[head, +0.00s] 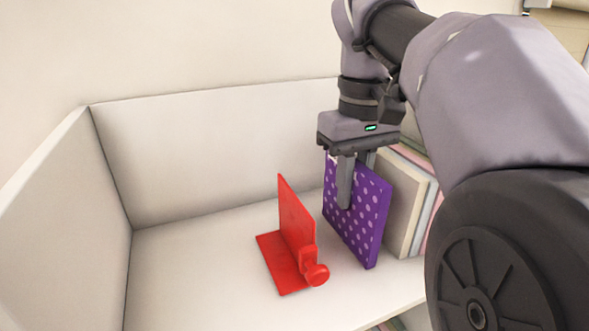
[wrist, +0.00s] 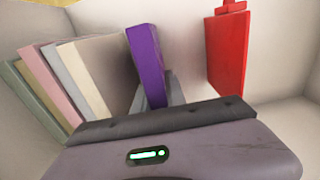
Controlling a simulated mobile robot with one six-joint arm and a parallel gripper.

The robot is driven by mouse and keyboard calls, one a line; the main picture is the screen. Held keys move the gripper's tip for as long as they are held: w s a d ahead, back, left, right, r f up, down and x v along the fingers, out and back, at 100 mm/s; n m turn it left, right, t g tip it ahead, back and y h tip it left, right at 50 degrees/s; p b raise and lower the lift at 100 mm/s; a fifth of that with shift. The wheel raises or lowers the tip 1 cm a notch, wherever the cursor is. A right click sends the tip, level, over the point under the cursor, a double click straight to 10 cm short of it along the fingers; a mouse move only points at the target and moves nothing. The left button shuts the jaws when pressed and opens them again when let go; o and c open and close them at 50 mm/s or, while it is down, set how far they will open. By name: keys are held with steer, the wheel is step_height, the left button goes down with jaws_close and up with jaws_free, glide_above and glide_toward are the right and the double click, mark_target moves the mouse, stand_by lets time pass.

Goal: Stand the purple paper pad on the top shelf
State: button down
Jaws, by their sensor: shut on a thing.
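The purple paper pad (head: 367,222) with pale dots stands upright on the white shelf (head: 190,270), between a red bookend and a row of books. It also shows edge-on in the wrist view (wrist: 147,58). My gripper (head: 348,200) comes down from above and is shut on the pad's upper part, with one finger across its dotted face. The other finger is mostly hidden behind the pad. The pad's lower edge looks at or very near the shelf surface; I cannot tell if it touches.
The red bookend (head: 295,225) with a round knob stands left of the pad, with a gap between. Several pale books (head: 408,200) stand close on the pad's right; they lean in the wrist view (wrist: 84,78). The shelf's left part is bare, bounded by white walls.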

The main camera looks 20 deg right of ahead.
steer(key=shift+s, duration=0.2)
steer(key=c, duration=1.3)
jaws_free()
steer(key=shift+w, duration=0.2)
steer(key=shift+s, duration=0.1)
step_height(320, 180, up, 11)
steer(key=p, duration=0.6)
steer(key=shift+f, duration=0.15)
steer(key=shift+r+b, duration=0.3)
steer(key=shift+r, duration=0.3)
